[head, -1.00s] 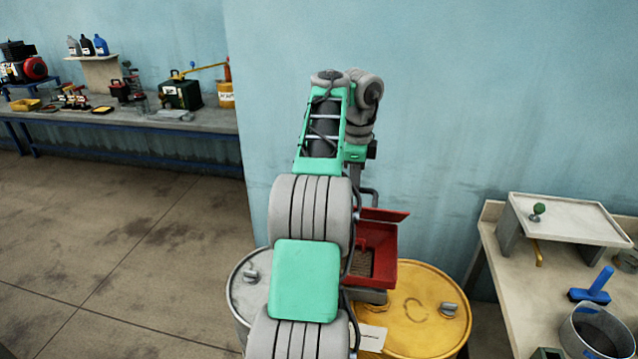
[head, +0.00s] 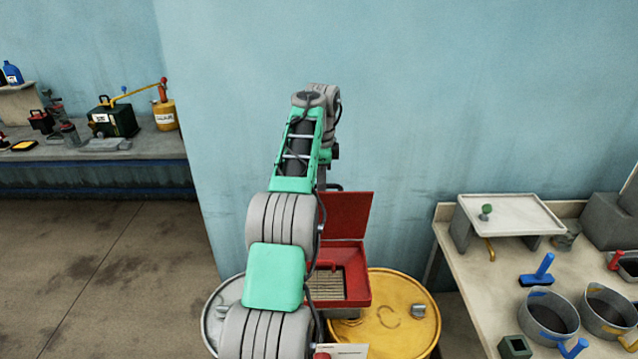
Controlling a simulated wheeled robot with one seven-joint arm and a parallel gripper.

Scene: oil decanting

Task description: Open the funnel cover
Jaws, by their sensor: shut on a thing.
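The red funnel (head: 361,275) sits above the yellow drum, its left part hidden by my arm. Its red cover (head: 346,222) stands raised, nearly upright, at the back of the funnel. The open funnel shows a grate (head: 328,287) inside. A grey bar handle (head: 333,187) shows at the cover's upper left edge. My gripper (head: 322,180) is at that handle, shut on it; its fingers are mostly hidden behind my arm.
The funnel stands on a yellow drum (head: 400,320), with a grey drum (head: 215,312) on the left. A blue wall (head: 480,100) is close behind. A bench (head: 480,275) with pots and a tray stands at the right. The floor at left is clear.

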